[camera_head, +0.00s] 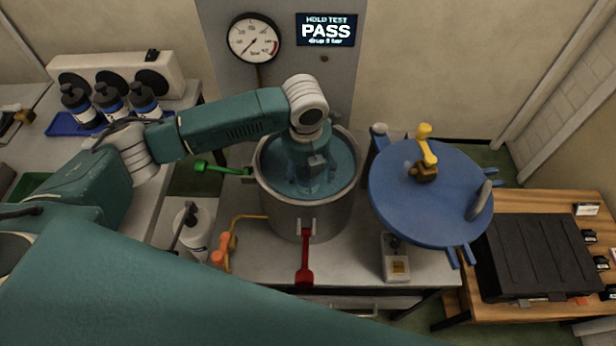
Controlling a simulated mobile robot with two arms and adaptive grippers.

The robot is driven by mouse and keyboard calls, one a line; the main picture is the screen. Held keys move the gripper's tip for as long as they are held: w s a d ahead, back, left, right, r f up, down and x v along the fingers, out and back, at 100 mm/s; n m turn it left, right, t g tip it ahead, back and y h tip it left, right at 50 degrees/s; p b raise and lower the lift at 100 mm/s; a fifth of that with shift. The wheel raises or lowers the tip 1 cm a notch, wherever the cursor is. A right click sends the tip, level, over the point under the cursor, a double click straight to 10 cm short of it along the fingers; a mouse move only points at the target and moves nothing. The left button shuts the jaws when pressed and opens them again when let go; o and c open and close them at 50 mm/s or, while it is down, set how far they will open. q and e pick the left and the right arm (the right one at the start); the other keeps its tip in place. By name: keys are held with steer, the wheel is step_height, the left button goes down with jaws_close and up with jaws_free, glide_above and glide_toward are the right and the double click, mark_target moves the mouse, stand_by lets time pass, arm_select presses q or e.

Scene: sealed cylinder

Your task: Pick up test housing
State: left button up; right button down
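A grey metal cylinder vessel (280,215) stands open in the middle of the bench, with bluish water (343,170) inside. My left arm comes in from the left and bends down into the vessel. My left gripper (308,180) is inside it, at or under the water. Its fingers are dim and partly hidden by my wrist, so I cannot tell whether they are open or shut. I cannot clearly make out a test housing in the vessel; it may be hidden under the gripper. The round blue lid (400,195) is off the opening, to the right. My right gripper is not in view.
A green lever (215,168) and a red lever (304,262) stick out from the vessel. A pressure gauge (254,38) and a PASS display (326,29) are behind. Bottles (110,100) stand at left. A black case (535,258) lies on the wooden table at right.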

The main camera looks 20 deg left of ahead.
arm_select(q)
steer(key=shift+f, duration=0.15)
steer(key=shift+c, duration=0.3)
steer(key=c, duration=1.3)
steer(key=shift+w, duration=0.1)
steer(key=shift+c, duration=1.2)
